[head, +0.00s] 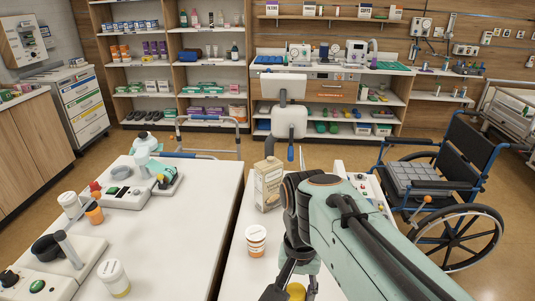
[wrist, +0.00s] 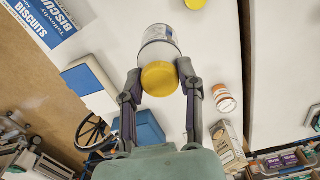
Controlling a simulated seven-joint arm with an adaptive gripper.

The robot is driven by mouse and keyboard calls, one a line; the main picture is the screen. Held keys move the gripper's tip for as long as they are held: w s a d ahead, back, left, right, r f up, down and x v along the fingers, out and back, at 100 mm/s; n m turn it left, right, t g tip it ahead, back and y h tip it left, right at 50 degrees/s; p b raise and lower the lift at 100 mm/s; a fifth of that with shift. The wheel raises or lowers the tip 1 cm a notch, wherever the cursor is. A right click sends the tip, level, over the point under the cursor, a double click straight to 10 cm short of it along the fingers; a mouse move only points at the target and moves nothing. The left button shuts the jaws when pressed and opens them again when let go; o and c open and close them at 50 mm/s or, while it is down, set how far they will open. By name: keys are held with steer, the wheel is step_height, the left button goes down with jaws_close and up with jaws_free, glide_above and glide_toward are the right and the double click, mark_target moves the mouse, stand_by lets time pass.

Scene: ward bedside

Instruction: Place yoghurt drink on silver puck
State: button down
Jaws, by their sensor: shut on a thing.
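My gripper (wrist: 162,72) is shut on a pale cylindrical container (wrist: 158,45) with a yellow lid (wrist: 160,80), likely the yoghurt drink. Its lid faces the wrist camera and its body shows beyond the fingertips. In the head view my gripper is at the bottom edge, partly cut off, with the yellow lid (head: 296,291) beside a finger. I cannot tell whether the container touches the white table. I cannot make out a silver puck in either view; my arm hides part of the table.
A tan carton (head: 268,184) and an orange pill bottle (head: 256,240) stand near my gripper on the white table. The wrist view shows a blue-and-white box (wrist: 88,77), a biscuits box (wrist: 45,20) and another yellow round thing (wrist: 194,3). A wheelchair (head: 445,185) stands at right.

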steer(key=s+a+r+n, duration=0.1)
steer(key=a+n, duration=0.2)
steer(key=a, duration=0.4)
steer(key=a+r+n, duration=0.2)
steer(key=a+n, duration=0.1)
steer(key=a, duration=0.4)
steer(key=s+a+f+n, duration=0.2)
steer(key=s+a+n, duration=0.2)
steer(key=s+a, duration=0.6)
steer(key=w+a+f, duration=0.6)
steer(key=a+f, duration=0.6)
steer(key=a, duration=0.1)
steer(key=shift+w+a+f, duration=0.15)
steer(key=shift+a+f, duration=0.15)
steer(key=shift+a, duration=0.05)
steer(key=shift+f, duration=0.1)
steer(key=c, duration=0.7)
jaws_free()
